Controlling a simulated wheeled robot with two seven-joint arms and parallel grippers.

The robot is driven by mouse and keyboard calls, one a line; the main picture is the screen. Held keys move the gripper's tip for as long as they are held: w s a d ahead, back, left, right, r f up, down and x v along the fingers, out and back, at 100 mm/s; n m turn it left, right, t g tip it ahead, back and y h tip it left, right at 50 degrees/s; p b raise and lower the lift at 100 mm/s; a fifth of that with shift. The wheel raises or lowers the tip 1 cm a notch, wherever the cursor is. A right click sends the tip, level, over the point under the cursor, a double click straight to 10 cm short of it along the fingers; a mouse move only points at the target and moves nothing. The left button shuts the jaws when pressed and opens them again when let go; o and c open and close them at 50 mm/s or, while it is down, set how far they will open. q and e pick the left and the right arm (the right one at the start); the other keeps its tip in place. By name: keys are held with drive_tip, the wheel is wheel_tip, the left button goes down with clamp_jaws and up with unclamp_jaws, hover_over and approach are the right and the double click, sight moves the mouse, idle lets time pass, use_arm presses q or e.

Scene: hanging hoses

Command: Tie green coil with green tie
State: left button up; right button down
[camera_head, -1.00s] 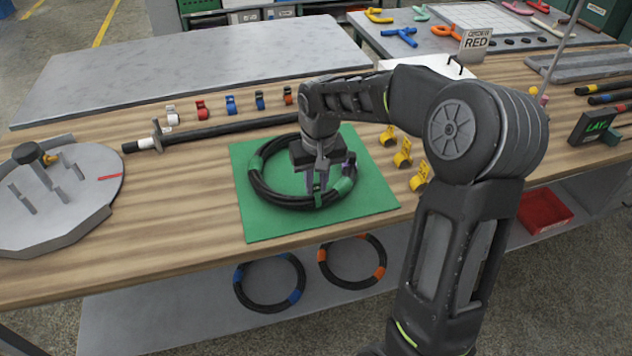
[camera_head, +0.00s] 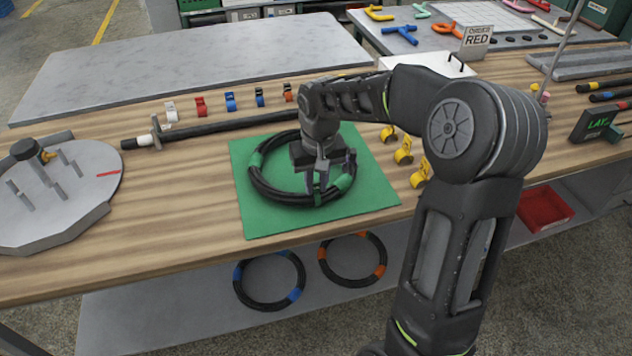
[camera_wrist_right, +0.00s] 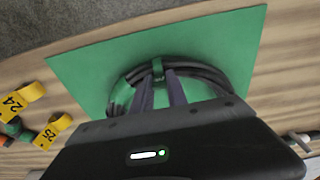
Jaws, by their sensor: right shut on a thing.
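A black hose coil with green bands (camera_head: 281,201), the green coil, lies on the green mat (camera_head: 262,226). My right gripper (camera_head: 317,192) points down at the near side of the coil. In the wrist view, its fingertips (camera_wrist_right: 160,76) are at a small green tie (camera_wrist_right: 164,69), shut on it at the hose bundle (camera_wrist_right: 203,73). The tie shows across the hoses there; whether it passes fully around them is hidden. In the head view the fingers mostly cover the tie. My left gripper is not in view.
Several coloured clips stand behind the mat, near a black rod (camera_head: 210,130). Yellow numbered tags (camera_head: 403,152) stand right of the mat. A grey pegged board (camera_head: 62,205) is at left. Blue-banded (camera_head: 268,307) and orange-banded (camera_head: 352,283) coils lie on the lower shelf.

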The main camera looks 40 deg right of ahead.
drive_tip(key=c, duration=1.2)
unclamp_jaws()
drive_tip(key=shift+c, duration=0.2)
wheel_tip(320, 180, up, 8)
drive_tip(key=shift+s+a+f, duration=0.15)
drive_tip(key=shift+s, duration=0.3)
